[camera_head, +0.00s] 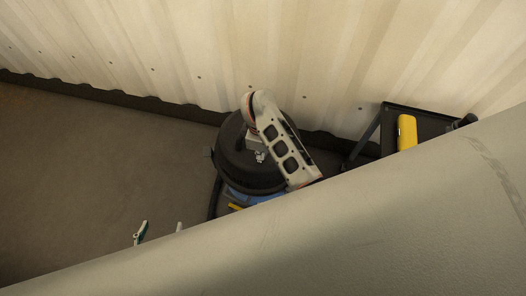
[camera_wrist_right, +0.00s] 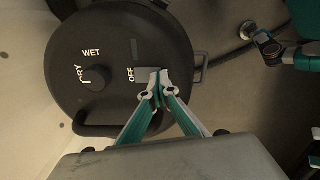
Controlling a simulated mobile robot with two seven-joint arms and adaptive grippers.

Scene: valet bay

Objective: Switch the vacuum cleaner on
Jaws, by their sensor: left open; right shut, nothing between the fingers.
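The vacuum cleaner (camera_head: 238,172) is a round black drum with a blue band, standing by the wall in the head view. Its lid (camera_wrist_right: 91,32) fills much of the right wrist view, with a round knob (camera_wrist_right: 95,78) by the words WET and DRY. A dark grey rectangular switch area (camera_wrist_right: 150,49) lies beside the word OFF. My right gripper (camera_wrist_right: 158,78) is shut and empty, its tips over the lid beside OFF and hiding part of the lid there. Contact is unclear. In the head view, my left gripper (camera_head: 159,231) is open and empty, left of the vacuum, partly hidden.
A large pale grey panel (camera_head: 300,240) crosses the head view's foreground and hides the vacuum's lower part. A black stand (camera_head: 378,140) with a yellow object (camera_head: 406,131) is at the right. A corrugated wall (camera_head: 170,60) runs behind. Floor at left is clear.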

